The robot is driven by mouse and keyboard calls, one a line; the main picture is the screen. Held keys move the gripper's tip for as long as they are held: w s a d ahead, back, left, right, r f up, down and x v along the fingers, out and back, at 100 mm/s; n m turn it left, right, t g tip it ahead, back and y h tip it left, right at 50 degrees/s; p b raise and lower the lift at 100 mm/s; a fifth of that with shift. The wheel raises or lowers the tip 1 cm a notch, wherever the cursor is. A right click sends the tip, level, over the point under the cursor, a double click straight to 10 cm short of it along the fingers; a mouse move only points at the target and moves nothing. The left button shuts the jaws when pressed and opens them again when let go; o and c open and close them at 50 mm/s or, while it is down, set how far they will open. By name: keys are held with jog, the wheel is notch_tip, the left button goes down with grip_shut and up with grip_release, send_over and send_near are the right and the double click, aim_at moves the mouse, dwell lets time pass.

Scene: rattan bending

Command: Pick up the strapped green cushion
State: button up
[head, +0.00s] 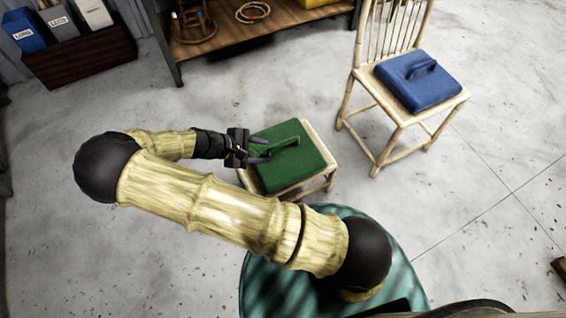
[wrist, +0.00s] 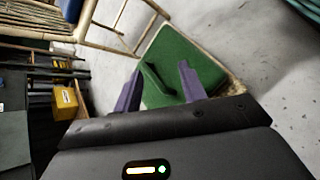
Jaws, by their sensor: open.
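The green cushion (head: 297,166) with a raised strap (head: 284,144) on top lies on a low pale stool (head: 328,173). In the wrist view the green cushion (wrist: 192,57) lies ahead of the fingers, and its strap (wrist: 158,80) shows between the two purple fingertips. My gripper (head: 262,151) is open and reaches over the left side of the cushion, close to the strap. In the wrist view my gripper (wrist: 160,88) has its fingers apart on either side of the strap. I cannot tell whether they touch it.
A bamboo chair (head: 366,88) with a blue strapped cushion (head: 418,80) stands at the right. A wooden bench (head: 230,35) is at the back, beside a dark box (head: 82,68) of labelled binders. The grey floor (head: 500,150) at the right is clear.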

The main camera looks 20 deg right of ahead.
aim_at(273, 149)
jog(key=w+a+f+n+t+h+b, duration=0.2)
jog(key=w+a+f+n+t+b, duration=0.1)
jog(key=f, duration=0.7)
jog(key=a+n+t+b, duration=0.1)
jog(key=a+t+b, duration=0.1)
jog(key=a+b, duration=0.1)
jog(key=shift+a+h+b, duration=0.2)
jog(key=shift+h+b, duration=0.1)
jog(key=shift+b, duration=0.5)
jog(key=shift+d, duration=0.1)
jog(key=b+x, duration=0.6)
jog(key=x, duration=0.5)
jog(key=shift+d+f, duration=0.2)
jog(key=shift+f, duration=0.05)
jog(key=shift+w+d, duration=0.15)
jog(key=shift+d, duration=0.1)
